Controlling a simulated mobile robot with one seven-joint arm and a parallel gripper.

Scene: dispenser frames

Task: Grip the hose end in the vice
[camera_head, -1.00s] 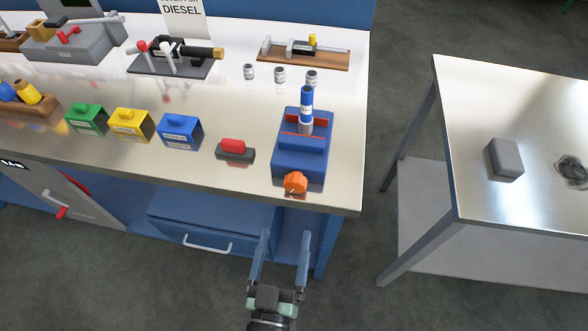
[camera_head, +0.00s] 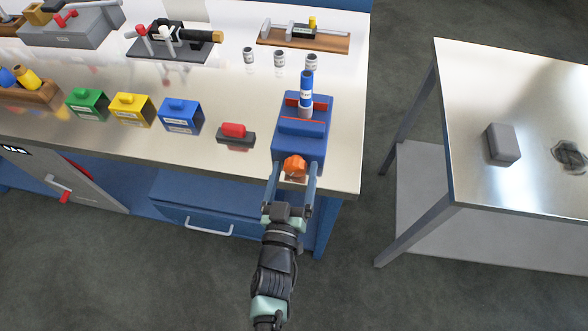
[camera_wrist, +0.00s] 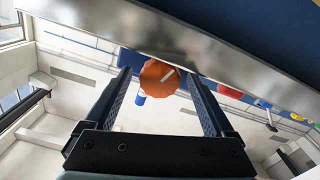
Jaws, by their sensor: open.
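The blue vice (camera_head: 301,145) with red jaw faces stands near the bench's right front corner. The hose end (camera_head: 306,90), a blue and grey cylinder with a white label, stands upright between its jaws; I cannot tell how tightly they close on it. The orange knob (camera_head: 294,165) is on the vice's front side and also shows in the wrist view (camera_wrist: 157,78). My gripper (camera_head: 292,172) is open, with one finger on each side of the knob. In the wrist view my fingers (camera_wrist: 158,80) flank the knob, with gaps visible on both sides.
A red-topped block (camera_head: 235,133) sits left of the vice. Blue (camera_head: 182,118), yellow (camera_head: 133,112) and green (camera_head: 88,105) boxes stand further left. Several small labelled cylinders (camera_head: 279,62) stand behind. The bench edge (camera_head: 220,176) and a drawer (camera_head: 215,205) lie near my arm.

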